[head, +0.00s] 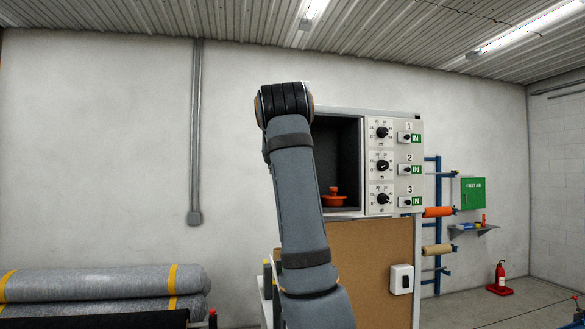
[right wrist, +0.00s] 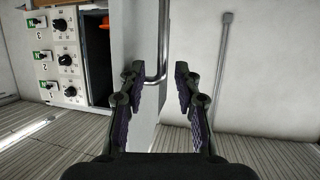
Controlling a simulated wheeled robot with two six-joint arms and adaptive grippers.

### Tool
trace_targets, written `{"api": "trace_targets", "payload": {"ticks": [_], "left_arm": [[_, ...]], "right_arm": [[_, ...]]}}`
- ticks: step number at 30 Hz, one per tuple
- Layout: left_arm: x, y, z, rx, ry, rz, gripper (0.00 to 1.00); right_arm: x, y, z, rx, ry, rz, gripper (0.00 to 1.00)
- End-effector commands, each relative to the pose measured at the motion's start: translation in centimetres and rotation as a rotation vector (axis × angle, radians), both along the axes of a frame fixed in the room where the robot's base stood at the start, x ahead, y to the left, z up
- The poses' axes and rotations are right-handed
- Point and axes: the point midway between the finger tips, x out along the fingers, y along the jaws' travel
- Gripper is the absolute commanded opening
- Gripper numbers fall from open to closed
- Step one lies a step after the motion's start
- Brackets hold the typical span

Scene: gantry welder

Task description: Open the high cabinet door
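The high cabinet (head: 392,207) is a grey box with a dark interior that shows open in the head view. An orange lidded pot (head: 333,198) stands inside. In the upside-down right wrist view, the cabinet door (right wrist: 130,40) stands swung out beside the dark opening. Its metal bar handle (right wrist: 162,45) is on the door's face. My right gripper (right wrist: 160,85) is open, with the handle's bent end showing between its fingertips; I cannot tell whether they touch. In the head view an arm link of mine hides the cabinet's left side. My left gripper is not in view.
The control panel (head: 375,165) has several dials and switches. A brown board (head: 350,260) with a white switch box is below the cabinet. Grey rolls (head: 90,283) lie at the left. A blue rack (head: 437,262) stands at the right. The wall left of the cabinet is mostly clear.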

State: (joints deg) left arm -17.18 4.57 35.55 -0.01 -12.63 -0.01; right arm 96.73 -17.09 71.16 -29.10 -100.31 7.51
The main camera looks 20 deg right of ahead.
Motion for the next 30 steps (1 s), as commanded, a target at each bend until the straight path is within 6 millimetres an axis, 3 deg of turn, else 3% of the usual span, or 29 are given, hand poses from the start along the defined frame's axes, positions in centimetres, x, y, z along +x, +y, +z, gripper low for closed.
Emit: {"api": "trace_targets", "payload": {"ticks": [17,30], "left_arm": [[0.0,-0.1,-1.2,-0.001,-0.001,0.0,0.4],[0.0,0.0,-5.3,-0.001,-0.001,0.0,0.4]], "right_arm": [[-2.5,4.2,-0.5,0.0,0.009,0.003,0.33],[-4.1,6.6,-0.8,-0.001,0.009,0.001,0.33]]}}
